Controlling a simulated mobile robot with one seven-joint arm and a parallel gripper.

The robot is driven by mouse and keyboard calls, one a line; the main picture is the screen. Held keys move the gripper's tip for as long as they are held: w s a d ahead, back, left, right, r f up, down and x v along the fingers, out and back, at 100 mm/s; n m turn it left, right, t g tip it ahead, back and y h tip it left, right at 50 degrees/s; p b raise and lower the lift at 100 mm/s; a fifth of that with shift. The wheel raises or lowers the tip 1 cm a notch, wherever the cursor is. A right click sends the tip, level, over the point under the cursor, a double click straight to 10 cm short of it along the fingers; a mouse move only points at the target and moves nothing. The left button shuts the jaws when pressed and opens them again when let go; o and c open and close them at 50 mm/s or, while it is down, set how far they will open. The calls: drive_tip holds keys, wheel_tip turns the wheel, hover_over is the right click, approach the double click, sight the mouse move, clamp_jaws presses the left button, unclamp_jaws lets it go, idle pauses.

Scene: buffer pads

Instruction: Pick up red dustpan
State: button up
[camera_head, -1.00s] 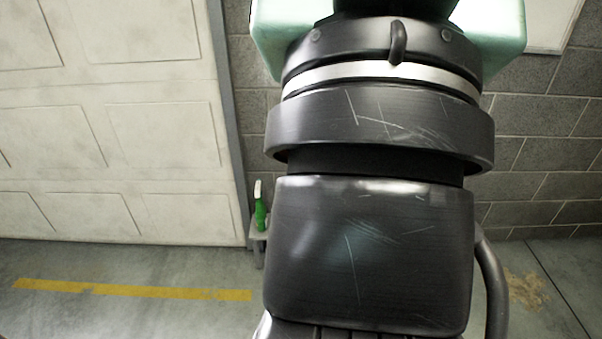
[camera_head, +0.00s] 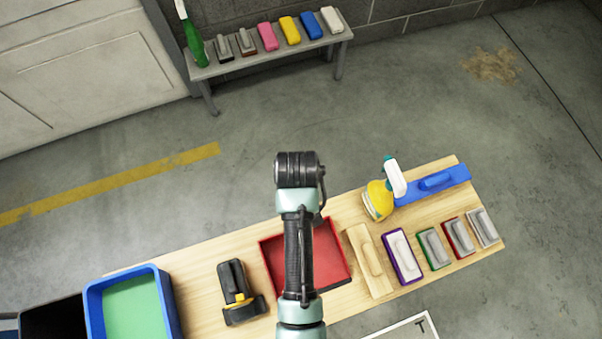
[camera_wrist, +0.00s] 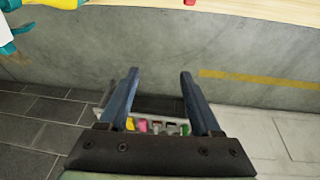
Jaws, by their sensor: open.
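The red dustpan (camera_head: 335,264) lies on the wooden table in the head view. My arm crosses in front of its middle, so its left and right parts show on either side. My gripper (camera_wrist: 157,76) shows in the wrist view with its two dark fingers wide apart and nothing between them. I cannot make out the fingers in the head view. A small red piece (camera_wrist: 190,2) shows at the table edge in the wrist view; I cannot tell if it is the dustpan.
The wooden table (camera_head: 200,275) also bears a black-and-yellow tool (camera_head: 237,285), a blue bin (camera_head: 172,300), a tan float (camera_head: 370,262), several pads, a yellow bottle (camera_head: 378,200) and a blue float (camera_head: 435,182). A grey bench (camera_head: 215,68) with pads stands behind. Floor between is clear.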

drive_tip(key=s+f+g, duration=0.1)
drive_tip(key=s+f, duration=0.2)
drive_tip(key=s+f+g+b, duration=0.1)
drive_tip(key=s+f, duration=0.2)
drive_tip(key=f, duration=0.1)
drive_tip(key=s+f+g+b, duration=0.1)
drive_tip(key=s+f, duration=0.1)
drive_tip(key=f, duration=0.1)
drive_tip(key=shift+s+a+f, duration=0.1)
drive_tip(key=shift+s+f, duration=0.15)
drive_tip(key=shift+s, duration=0.15)
drive_tip(key=shift+g, duration=0.3)
drive_tip(key=f+b, duration=0.1)
drive_tip(key=f, duration=0.1)
drive_tip(key=f+b, duration=0.1)
drive_tip(key=f, duration=0.1)
drive_tip(key=f+b, duration=0.1)
drive_tip(key=f, duration=0.2)
drive_tip(key=shift+s, duration=0.25)
drive_tip(key=shift+a+f+b, duration=0.2)
drive_tip(key=shift+f+b, duration=1.85)
drive_tip(key=shift+f, duration=0.95)
drive_tip(key=shift+r, duration=0.1)
clamp_jaws()
